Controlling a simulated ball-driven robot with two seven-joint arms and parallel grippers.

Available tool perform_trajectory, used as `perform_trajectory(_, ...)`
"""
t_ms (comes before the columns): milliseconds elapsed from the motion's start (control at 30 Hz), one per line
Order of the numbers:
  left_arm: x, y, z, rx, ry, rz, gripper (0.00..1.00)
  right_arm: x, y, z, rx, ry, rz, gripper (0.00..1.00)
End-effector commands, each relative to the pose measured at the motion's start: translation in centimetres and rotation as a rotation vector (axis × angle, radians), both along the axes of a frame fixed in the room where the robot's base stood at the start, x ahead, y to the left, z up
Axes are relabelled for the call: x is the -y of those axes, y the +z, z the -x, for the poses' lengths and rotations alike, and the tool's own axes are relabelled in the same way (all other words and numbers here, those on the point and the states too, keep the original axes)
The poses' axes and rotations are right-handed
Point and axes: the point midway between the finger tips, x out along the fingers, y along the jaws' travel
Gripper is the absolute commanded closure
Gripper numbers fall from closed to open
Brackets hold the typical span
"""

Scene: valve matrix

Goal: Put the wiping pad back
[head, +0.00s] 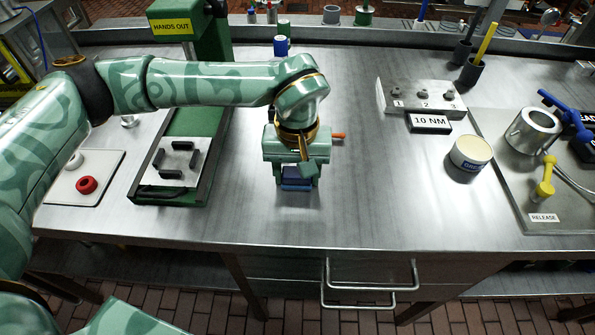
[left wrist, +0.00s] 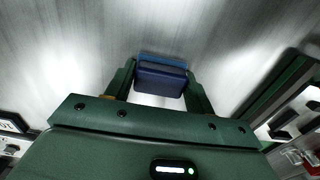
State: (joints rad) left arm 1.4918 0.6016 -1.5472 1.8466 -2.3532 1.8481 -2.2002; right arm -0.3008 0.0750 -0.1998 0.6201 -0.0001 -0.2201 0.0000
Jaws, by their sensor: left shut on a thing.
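The wiping pad (head: 297,183) is a small block, dark blue on one side and lighter blue on the other. My left gripper (head: 296,178) is shut on it near the middle of the steel bench. In the left wrist view the pad (left wrist: 161,79) sits between the two green fingers of my left gripper (left wrist: 159,82). I cannot tell whether the pad touches the bench or hangs just above it. My right gripper is not in view.
A green press (head: 180,205) with a "HANDS OUT" sign stands left, beside a white plate (head: 105,165) with a red knob. To the right are a numbered block (head: 422,98), a "10 NM" block (head: 428,123), a grease tin (head: 470,153) and a grey tray (head: 510,195). The front middle bench is clear.

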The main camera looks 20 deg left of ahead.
Motion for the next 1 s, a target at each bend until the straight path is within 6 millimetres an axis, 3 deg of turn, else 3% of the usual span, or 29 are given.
perform_trajectory(233, 0.0, -0.1, 0.0, 0.0, 0.0, -0.001, 0.68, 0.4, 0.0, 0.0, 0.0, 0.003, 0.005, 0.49)
perform_trajectory(267, 0.0, -0.2, 0.0, 0.0, 0.001, -0.001, 0.44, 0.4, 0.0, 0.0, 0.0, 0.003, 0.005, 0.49)
perform_trajectory(333, 0.0, -0.1, 0.0, 0.0, 0.001, -0.001, 0.25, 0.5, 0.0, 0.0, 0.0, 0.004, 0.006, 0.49)
perform_trajectory(667, 0.0, 0.2, 0.0, 0.001, 0.0, 0.0, 0.25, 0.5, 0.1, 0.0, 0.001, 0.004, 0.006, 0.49)
perform_trajectory(767, 0.0, 1.6, 0.0, 0.004, 0.0, 0.0, 0.25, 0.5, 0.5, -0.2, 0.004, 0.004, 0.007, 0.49)
perform_trajectory(1000, 0.0, 7.4, 0.0, 0.007, 0.001, 0.0, 0.25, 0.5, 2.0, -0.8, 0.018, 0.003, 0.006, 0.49)
